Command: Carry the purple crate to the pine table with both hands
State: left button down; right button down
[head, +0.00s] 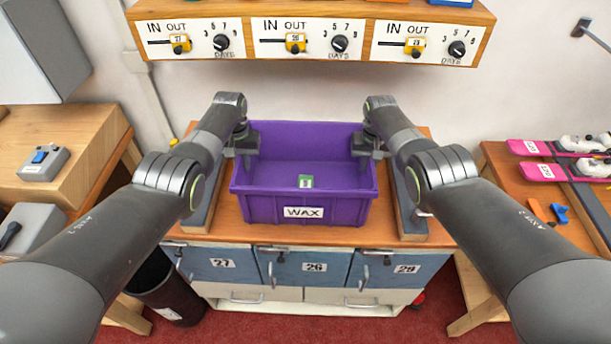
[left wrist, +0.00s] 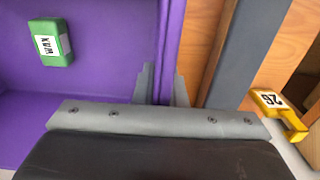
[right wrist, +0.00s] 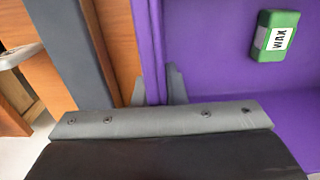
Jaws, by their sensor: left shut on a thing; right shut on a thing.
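The purple crate (head: 265,206), labelled WAX, sits upright between my two arms over the orange-brown top of a cabinet; I cannot tell whether it touches the top. A small green block (head: 305,181) lies inside; it also shows in the left wrist view (left wrist: 51,42) and right wrist view (right wrist: 275,36). My left gripper (head: 246,146) is shut on the crate's left wall, its fingers on both sides of the wall (left wrist: 170,50). My right gripper (head: 367,148) is shut on the right wall (right wrist: 150,50) likewise. I cannot tell which wooden table is the pine table.
The cabinet (head: 315,266) has blue doors and dark rails beside the crate. A wooden table (head: 70,135) with a grey device (head: 43,163) stands left, another with pink skis (head: 545,172) right. A dark bin (head: 165,290) stands below left. A dial shelf (head: 310,40) hangs behind.

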pick_arm(q)
jog(key=shift+w+r+p, duration=0.15)
jog(key=shift+r+p, duration=0.1)
jog(key=shift+p, duration=0.05)
pick_arm(e)
jog(key=shift+w+r, duration=0.15)
jog(key=shift+r, duration=0.15)
